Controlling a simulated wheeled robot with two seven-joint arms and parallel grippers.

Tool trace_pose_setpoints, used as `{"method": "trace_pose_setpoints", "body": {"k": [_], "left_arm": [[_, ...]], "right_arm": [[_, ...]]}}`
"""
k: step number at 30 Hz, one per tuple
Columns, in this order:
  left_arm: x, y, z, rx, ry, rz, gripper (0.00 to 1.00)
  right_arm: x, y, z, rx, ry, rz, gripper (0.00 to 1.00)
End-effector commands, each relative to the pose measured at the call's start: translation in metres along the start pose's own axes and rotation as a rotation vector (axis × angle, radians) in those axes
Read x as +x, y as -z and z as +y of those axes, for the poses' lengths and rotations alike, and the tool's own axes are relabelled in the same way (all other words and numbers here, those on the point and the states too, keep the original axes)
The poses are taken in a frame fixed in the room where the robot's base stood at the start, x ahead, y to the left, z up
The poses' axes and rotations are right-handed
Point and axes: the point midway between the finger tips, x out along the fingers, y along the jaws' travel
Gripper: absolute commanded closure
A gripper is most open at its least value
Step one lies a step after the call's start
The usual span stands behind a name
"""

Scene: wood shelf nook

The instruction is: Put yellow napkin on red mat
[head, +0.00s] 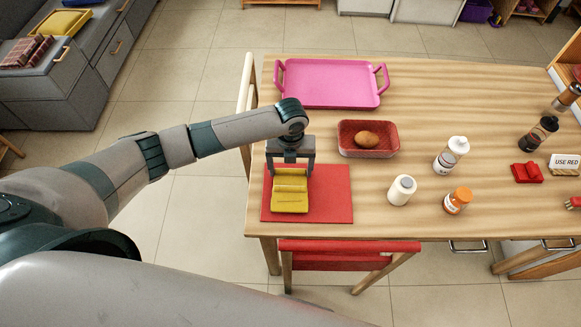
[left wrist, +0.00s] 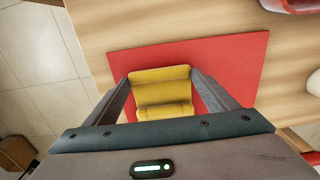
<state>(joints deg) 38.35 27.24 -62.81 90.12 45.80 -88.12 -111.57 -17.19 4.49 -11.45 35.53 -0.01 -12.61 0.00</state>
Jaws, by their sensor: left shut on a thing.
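The yellow napkin (head: 290,187) is folded and appears over the left part of the red mat (head: 332,195) on the wooden table. My left gripper (head: 290,172) is shut on the napkin, with a finger at each side of it. In the left wrist view the napkin (left wrist: 162,92) sits between the two fingers (left wrist: 165,98), with the red mat (left wrist: 235,65) around it. I cannot tell whether the napkin touches the mat. My right gripper is not in view.
A pink tray (head: 326,83) lies behind. A red dish (head: 346,139) with a brown potato-like item (head: 367,139) stands right of the gripper. A white bottle (head: 402,190), a shaker (head: 452,155) and an orange-labelled bottle (head: 457,201) stand further right. A red chair (head: 345,256) is at the front edge.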

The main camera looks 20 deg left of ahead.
Motion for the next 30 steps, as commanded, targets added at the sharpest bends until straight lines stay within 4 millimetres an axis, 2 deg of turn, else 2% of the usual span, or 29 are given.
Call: {"method": "trace_pose_setpoints", "body": {"k": [4, 14, 15, 17, 30], "left_arm": [[0.0076, -0.0001, 0.0000, 0.001, 0.000, -0.001, 0.49], [0.0105, -0.0002, 0.0001, 0.001, 0.000, -0.001, 0.49], [0.0099, -0.0002, 0.0000, 0.001, 0.000, -0.001, 0.14], [0.0097, -0.0002, 0.0000, 0.001, 0.000, -0.001, 0.02], [0.0051, -0.0007, -0.0003, 0.001, 0.001, -0.003, 0.02]], "right_arm": [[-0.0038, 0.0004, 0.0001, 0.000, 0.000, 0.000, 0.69], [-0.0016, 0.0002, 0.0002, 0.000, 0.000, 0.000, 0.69], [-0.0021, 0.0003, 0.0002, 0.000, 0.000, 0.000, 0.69], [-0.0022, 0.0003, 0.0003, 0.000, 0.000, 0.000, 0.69], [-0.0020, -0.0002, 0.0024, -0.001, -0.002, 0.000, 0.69]]}}
